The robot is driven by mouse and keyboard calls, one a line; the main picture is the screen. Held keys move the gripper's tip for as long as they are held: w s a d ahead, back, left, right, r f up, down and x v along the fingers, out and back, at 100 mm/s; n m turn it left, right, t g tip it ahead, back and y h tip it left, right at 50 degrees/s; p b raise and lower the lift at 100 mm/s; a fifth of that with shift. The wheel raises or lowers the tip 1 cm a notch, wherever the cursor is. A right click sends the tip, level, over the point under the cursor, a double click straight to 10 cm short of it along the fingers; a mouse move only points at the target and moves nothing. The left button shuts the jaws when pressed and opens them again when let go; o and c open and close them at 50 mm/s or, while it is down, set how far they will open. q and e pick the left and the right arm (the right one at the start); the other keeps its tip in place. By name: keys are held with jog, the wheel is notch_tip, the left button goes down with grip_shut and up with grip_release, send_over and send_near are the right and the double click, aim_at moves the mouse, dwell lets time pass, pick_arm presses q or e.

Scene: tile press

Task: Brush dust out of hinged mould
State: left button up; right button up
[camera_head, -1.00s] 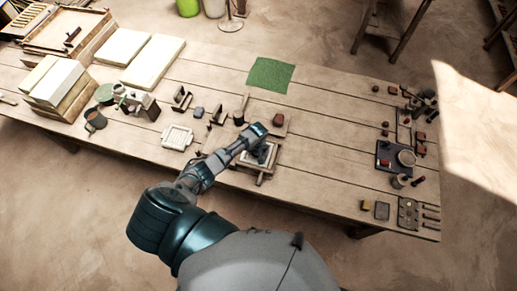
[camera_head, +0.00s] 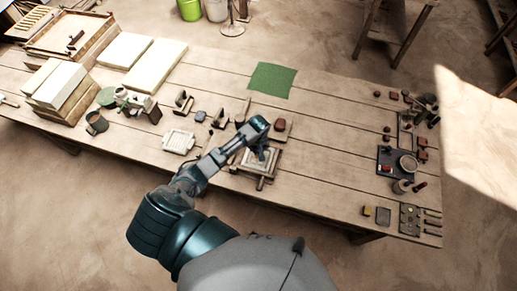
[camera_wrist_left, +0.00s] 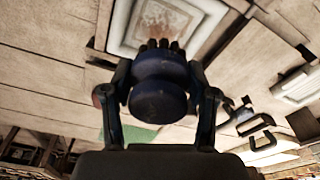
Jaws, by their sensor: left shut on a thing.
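The mould (camera_head: 247,168) is a wooden frame with a pale patterned face. It lies on the table near the front edge, partly hidden by my left gripper. In the left wrist view the mould (camera_wrist_left: 125,25) shows at the top, with a brownish patch on its pale inner face. My left gripper (camera_head: 262,152) is over the mould. It is shut on a dark blue round-bodied brush (camera_wrist_left: 158,85), whose dark bristle tufts point at the mould face. Whether the bristles touch is unclear. My right gripper is not in view.
A white tile-like frame (camera_head: 179,142) lies left of the mould. A brown block (camera_head: 279,124) sits just behind it. A green cloth (camera_head: 272,80) lies at the back. Pale slabs (camera_head: 155,63) fill the left; a dark tray (camera_head: 388,165) and small tools stand right.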

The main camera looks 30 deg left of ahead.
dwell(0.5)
pick_arm(q)
notch_tip(320, 180, down, 6)
jog(key=b, duration=0.3)
jog(key=shift+a, duration=0.1)
jog(key=shift+f+b, duration=0.5)
jog(key=shift+f, duration=0.5)
dwell(0.6)
